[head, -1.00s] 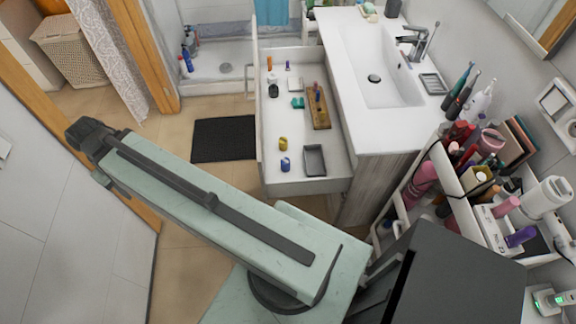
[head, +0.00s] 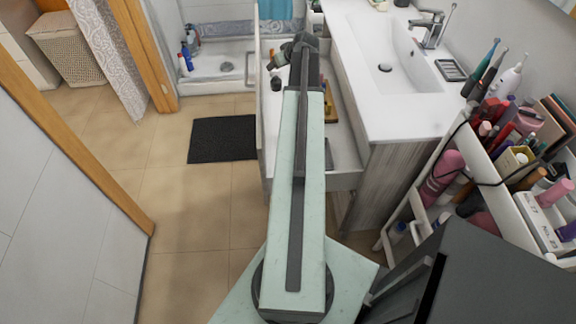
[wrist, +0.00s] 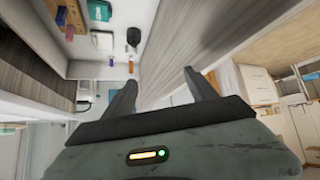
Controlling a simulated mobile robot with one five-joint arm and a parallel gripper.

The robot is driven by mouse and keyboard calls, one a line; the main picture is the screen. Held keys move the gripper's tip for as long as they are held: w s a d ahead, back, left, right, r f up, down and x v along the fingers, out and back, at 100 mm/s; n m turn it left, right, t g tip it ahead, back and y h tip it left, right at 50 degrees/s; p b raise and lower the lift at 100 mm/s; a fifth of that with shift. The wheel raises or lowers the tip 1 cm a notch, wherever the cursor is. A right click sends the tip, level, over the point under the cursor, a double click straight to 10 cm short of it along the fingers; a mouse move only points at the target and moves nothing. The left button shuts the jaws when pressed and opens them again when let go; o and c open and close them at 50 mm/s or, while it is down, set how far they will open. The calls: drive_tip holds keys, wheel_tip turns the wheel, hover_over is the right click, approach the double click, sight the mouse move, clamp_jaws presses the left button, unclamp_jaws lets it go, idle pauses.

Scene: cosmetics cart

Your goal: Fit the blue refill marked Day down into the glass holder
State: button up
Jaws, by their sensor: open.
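My gripper (wrist: 160,88) is open and empty in the wrist view, its two dark fingers spread apart. In the head view the arm reaches forward over the open drawer, and the gripper end (head: 280,61) is above its far part. The near drawer area, where a blue item stood earlier, is hidden by the arm. I cannot tell which thing is the glass holder. A small dark item (head: 276,84) stands in the drawer.
The open drawer (head: 345,180) sticks out from the white sink counter (head: 400,125). A crowded cosmetics cart (head: 415,205) stands at right. A teal item (wrist: 98,11) lies in the drawer. The floor at left, around the dark mat (head: 224,139), is clear.

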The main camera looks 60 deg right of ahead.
drive_tip(key=s+a+f+n+g+y+b, duration=0.1)
drive_tip(key=s+a+f+n+g+b, duration=0.1)
drive_tip(key=s+a+f+b, duration=0.2)
drive_tip(key=s+a+f+n+g+y+b, duration=0.2)
drive_tip(key=s+a+f+g+b, duration=0.1)
drive_tip(key=a+f, duration=0.4)
drive_tip(key=s+a+f+n+g+y+b, duration=0.1)
drive_tip(key=s+a+f+b, duration=0.4)
drive_tip(key=f, duration=0.5)
drive_tip(key=shift+s+a+n+g, duration=0.3)
drive_tip(key=shift+s+n+g, duration=0.1)
drive_tip(key=shift+s+g, duration=0.45)
drive_tip(key=shift+s+a+r, duration=0.1)
drive_tip(key=shift+a, duration=0.05)
wheel_tip(320, 180, down, 8)
drive_tip(key=b, duration=0.7)
drive_tip(key=shift+s+b, duration=0.1)
drive_tip(key=shift+b, duration=0.3)
drive_tip(key=shift+r, duration=0.2)
clamp_jaws()
wheel_tip(320, 180, up, 10)
drive_tip(key=p, duration=1)
drive_tip(key=shift+p, duration=0.3)
